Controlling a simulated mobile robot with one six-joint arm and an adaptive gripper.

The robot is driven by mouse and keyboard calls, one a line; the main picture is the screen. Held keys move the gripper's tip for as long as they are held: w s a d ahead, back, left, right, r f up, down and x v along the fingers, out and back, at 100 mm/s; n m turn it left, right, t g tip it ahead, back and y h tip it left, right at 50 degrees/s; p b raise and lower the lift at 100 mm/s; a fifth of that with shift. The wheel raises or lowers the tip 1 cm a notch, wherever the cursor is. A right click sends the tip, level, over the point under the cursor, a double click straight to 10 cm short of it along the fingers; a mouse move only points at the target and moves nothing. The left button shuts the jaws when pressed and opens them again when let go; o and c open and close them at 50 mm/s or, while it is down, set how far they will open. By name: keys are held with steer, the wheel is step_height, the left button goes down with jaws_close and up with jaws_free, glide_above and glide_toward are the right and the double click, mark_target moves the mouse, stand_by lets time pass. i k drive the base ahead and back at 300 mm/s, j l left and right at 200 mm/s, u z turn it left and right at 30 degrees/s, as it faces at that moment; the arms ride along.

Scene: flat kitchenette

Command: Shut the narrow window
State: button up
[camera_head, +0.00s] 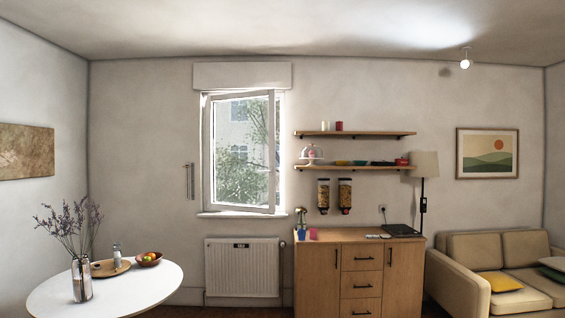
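The narrow window (273,150) is in the far wall, left of the picture's middle. Its white sash looks swung inward at an angle to the frame, so it stands open; how far is hard to tell. Trees and a building show through the glass. A white roller box (242,76) sits above it and a white sill (242,214) runs below. No window handle can be made out clearly at this size. My gripper is not in view.
A white radiator (242,268) is under the window. A round white table (150,288) with a vase stands at the front left. A wooden cabinet (322,270) stands right of the radiator, below two shelves (355,134). A beige sofa (455,275) is at the right.

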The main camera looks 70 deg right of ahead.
mark_target(210, 101)
steer(key=z, duration=2.4)
steer(key=i+z, duration=0.4)
steer(key=i, duration=0.65)
steer(key=i+u, duration=0.1)
steer(key=i, duration=0.9)
steer(key=i+l+u, duration=0.1)
steer(key=i, duration=0.9)
steer(key=i+j+u, duration=0.15)
steer(key=i+u, duration=0.2)
steer(key=i, duration=0.3)
steer(key=i+u, duration=0.4)
steer(key=i, duration=0.3)
steer(key=i+l+u, duration=0.35)
steer(key=i, duration=0.3)
steer(key=i+j+z, duration=0.15)
steer(key=i, duration=0.35)
steer(key=i+j+z, duration=0.2)
steer(key=i, duration=0.35)
steer(key=i+j+z, duration=0.15)
steer(key=i, duration=0.35)
